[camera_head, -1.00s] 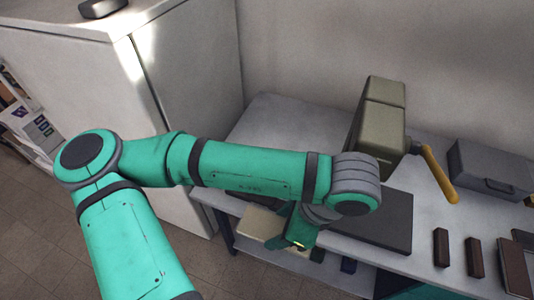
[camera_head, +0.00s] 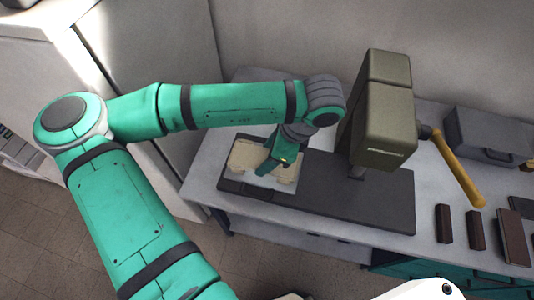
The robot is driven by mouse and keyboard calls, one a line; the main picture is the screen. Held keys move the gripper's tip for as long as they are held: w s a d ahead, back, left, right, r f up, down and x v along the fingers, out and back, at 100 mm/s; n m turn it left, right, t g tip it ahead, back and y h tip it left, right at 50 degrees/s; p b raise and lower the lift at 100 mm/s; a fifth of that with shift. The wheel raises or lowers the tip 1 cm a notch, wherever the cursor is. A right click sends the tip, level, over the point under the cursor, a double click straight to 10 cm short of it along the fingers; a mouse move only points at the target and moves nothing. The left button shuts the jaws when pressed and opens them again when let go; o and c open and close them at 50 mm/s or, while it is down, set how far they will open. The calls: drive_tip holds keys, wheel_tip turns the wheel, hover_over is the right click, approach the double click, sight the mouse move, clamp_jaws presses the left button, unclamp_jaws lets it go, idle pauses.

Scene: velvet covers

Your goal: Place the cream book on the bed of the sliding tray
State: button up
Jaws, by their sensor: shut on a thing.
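My gripper (camera_head: 272,169) is shut on the cream book (camera_head: 247,155), whose cream cover shows on both sides of the fingers. The book is at the left end of the dark press base, over the sliding tray (camera_head: 246,189). The fingers hide the book's middle. I cannot tell whether the book touches the bed or hangs just above it.
An olive press (camera_head: 384,125) with a yellow lever handle (camera_head: 457,170) stands right of the tray on a dark base (camera_head: 370,205). A grey box (camera_head: 485,140) and several brown books (camera_head: 476,230) lie farther right on the grey table (camera_head: 212,185).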

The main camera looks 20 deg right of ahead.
drive_tip(key=w+f, duration=0.1)
drive_tip(key=f, duration=0.1)
drive_tip(key=w+d+f, duration=0.1)
drive_tip(key=w, duration=0.1)
drive_tip(key=w+d+f, duration=0.1)
drive_tip(key=f, duration=0.1)
drive_tip(key=shift+w+f, duration=0.5)
drive_tip(key=shift+f, duration=1.6)
drive_tip(key=shift+f, duration=0.1)
drive_tip(key=o, duration=1.2)
drive_tip(key=shift+o, duration=0.2)
drive_tip(key=v, duration=1.2)
